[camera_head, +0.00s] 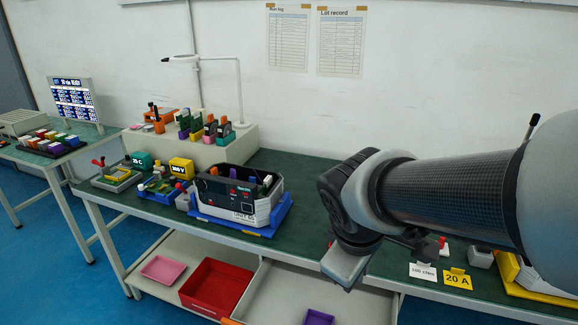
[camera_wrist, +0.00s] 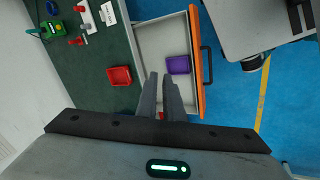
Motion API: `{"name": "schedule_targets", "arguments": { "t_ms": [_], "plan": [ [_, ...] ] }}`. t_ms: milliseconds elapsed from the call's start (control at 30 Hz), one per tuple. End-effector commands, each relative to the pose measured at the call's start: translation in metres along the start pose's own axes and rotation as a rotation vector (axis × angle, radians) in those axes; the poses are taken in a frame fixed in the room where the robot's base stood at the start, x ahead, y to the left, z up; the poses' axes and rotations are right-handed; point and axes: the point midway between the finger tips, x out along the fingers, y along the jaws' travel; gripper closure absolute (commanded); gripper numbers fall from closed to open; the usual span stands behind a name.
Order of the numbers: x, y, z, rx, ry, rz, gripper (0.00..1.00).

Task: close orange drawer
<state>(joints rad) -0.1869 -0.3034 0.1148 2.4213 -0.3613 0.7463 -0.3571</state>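The orange drawer stands pulled out under the bench. Its orange front (camera_wrist: 196,62) and dark handle (camera_wrist: 207,65) show at the right of its pale interior (camera_wrist: 150,38) in the wrist view. A purple tray (camera_wrist: 178,65) lies inside against the front; it also shows at the bottom of the head view (camera_head: 318,318). My gripper (camera_wrist: 160,76) is over the drawer's near part in the wrist view, apart from the handle. Its fingers are together with only a thin gap and hold nothing visible. In the head view my arm hides part of the bench, and the fingertips are not clear.
A red bin (camera_head: 215,286) and pink tray (camera_head: 163,269) sit on the lower shelf. The green bench top (camera_head: 300,200) carries a dark-fronted unit (camera_head: 228,195) on a blue base and several small parts.

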Motion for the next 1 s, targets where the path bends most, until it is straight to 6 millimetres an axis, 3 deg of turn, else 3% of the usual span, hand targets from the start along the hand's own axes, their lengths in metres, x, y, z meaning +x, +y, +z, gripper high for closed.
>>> {"name": "schedule_targets", "arguments": {
  "t_ms": [33,167,300,500,667,867,1000],
  "plan": [
    [0.026,-0.014,-0.018,-0.193,-0.023,-0.008,1.0],
    [0.077,-0.052,-0.063,-0.69,-0.032,-0.018,1.0],
    [0.13,-0.118,-0.104,-1.211,0.007,-0.052,1.0],
    [0.181,-0.211,-0.13,-1.742,0.109,-0.105,1.0],
    [0.195,-0.244,-0.133,-1.912,0.158,-0.122,1.0],
    [0.217,-0.252,-0.132,-1.931,0.164,-0.124,1.0],
    [0.246,-0.257,-0.131,-1.93,0.161,-0.125,1.0]
  ]
}}
